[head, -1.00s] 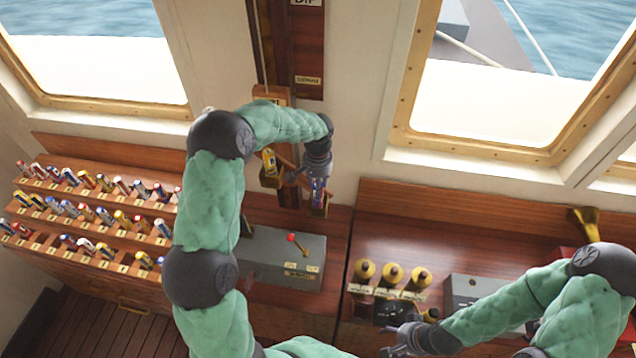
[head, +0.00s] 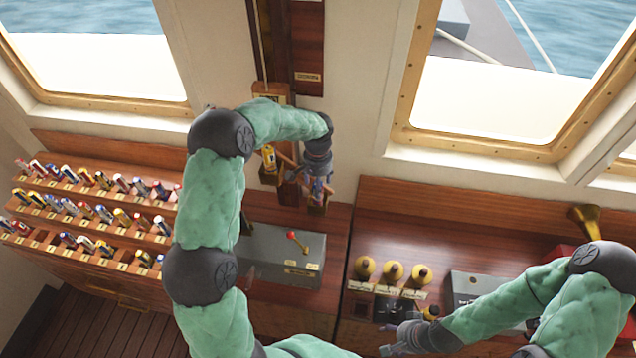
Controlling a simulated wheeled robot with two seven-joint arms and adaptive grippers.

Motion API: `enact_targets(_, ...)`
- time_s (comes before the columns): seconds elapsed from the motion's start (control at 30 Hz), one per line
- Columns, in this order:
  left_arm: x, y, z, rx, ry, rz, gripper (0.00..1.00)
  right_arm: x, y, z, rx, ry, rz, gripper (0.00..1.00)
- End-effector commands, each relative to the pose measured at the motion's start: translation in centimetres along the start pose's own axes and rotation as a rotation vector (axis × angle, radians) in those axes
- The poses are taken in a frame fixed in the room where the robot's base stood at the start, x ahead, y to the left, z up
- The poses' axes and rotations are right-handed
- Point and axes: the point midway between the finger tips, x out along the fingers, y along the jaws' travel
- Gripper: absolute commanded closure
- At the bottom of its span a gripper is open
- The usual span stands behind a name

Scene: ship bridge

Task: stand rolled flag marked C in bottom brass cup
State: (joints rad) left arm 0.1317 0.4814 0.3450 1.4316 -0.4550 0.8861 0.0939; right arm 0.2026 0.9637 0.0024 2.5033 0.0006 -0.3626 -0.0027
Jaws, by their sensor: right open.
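My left gripper (head: 318,190) is at the wooden flag holder on the wall, over the lower right brass cup (head: 317,209). A small rolled flag with blue and reddish colours shows between its fingers, just above or in the cup's mouth. Its letter cannot be read, and the fingers hide whether they press on it. A yellow rolled flag (head: 268,158) stands in another cup (head: 270,178) to the upper left. My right gripper (head: 388,350) is open and empty, low in the picture by the right-hand desk.
A stepped wooden rack (head: 100,222) at left holds several rolled flags. A grey box with a red-knobbed lever (head: 292,238) lies below the holder.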

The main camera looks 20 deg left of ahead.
Motion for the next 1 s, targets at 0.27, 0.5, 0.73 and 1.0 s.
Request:
enact_targets(0.27,-2.5,0.0,-0.1,0.000,0.005,-0.001,0.37,0.0,0.0,0.0,0.000,0.000,0.000,0.37)
enact_targets(0.5,-7.3,0.0,-0.1,0.000,0.004,-0.001,0.37,0.0,0.0,0.0,0.000,0.000,0.000,0.37)
enact_targets(0.73,-10.7,0.0,-0.1,0.000,0.002,0.000,0.37,0.0,0.0,0.0,0.000,0.000,0.000,0.37)
enact_targets(1.0,-12.0,0.0,0.0,0.000,0.001,0.000,0.37,0.0,0.0,0.0,0.000,0.000,0.000,0.37)
